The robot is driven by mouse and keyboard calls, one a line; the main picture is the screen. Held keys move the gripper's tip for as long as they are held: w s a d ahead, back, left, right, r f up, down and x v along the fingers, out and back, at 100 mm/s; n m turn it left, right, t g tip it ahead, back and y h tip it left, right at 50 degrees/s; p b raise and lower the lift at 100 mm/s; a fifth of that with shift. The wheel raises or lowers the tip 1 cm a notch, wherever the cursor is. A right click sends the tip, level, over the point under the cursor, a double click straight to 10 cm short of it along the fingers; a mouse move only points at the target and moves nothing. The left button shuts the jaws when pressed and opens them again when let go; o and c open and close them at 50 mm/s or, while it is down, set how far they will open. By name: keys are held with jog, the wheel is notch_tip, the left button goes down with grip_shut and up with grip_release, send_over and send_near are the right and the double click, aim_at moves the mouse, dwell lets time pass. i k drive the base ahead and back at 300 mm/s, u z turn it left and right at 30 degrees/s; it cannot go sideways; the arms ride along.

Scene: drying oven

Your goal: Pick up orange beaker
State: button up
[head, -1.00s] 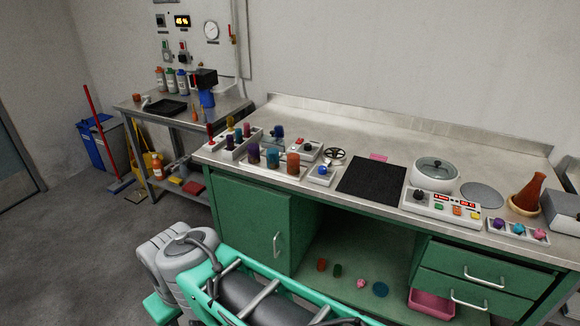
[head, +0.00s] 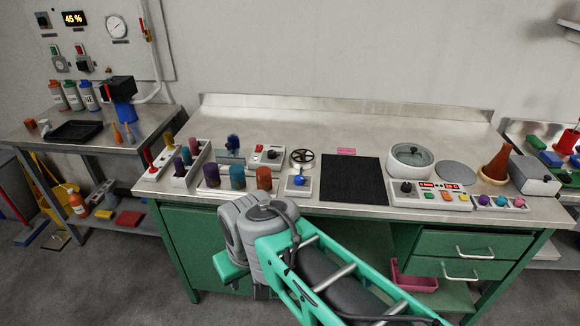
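The orange beaker (head: 264,177) stands upright near the front edge of the long steel-topped bench (head: 330,110), left of centre. It is the rightmost of a row of three, beside a teal one (head: 237,177) and a purple one (head: 212,175), on a light rack or tray (head: 224,192). My arm shows in the foreground, its grey joint in front of the green cabinet, below and apart from the orange beaker. My gripper's fingers are not in view.
A small device with a blue knob (head: 299,184) and a handwheel (head: 302,157) stand right of the orange beaker. A black mat (head: 354,180) lies further right. A holder with coloured pieces (head: 182,168) stands left. The bench's back strip is clear.

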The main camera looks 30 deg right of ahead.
aim_at(263, 176)
jog(key=z, duration=0.05)
jog(key=i, duration=0.75)
jog(key=u, duration=0.8)
jog(key=i, duration=0.45)
jog(key=u, duration=0.5)
